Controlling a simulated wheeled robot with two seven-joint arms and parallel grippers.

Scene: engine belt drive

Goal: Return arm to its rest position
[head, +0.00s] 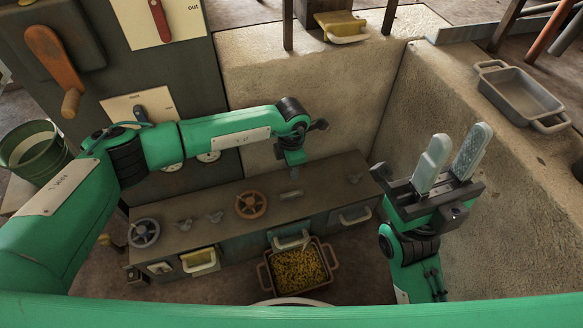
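My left arm is green and reaches in from the left, across the front of the dark control cabinet (135,70). Its gripper end (290,155) hangs above the long grey bench with valve wheels. The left fingers are mostly hidden or too small to make out, so I cannot tell whether they are open. My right gripper (461,141) is at the right, its two pale fingers pointing up and apart with nothing between them. It is in front of the stone wall.
The bench carries a brown valve wheel (251,205) and a grey one (143,233). A bin of yellow grains (264,278) stands on the floor before it. An empty grey tray (521,95) lies on the stone ledge at right. A green bucket (34,150) is at far left.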

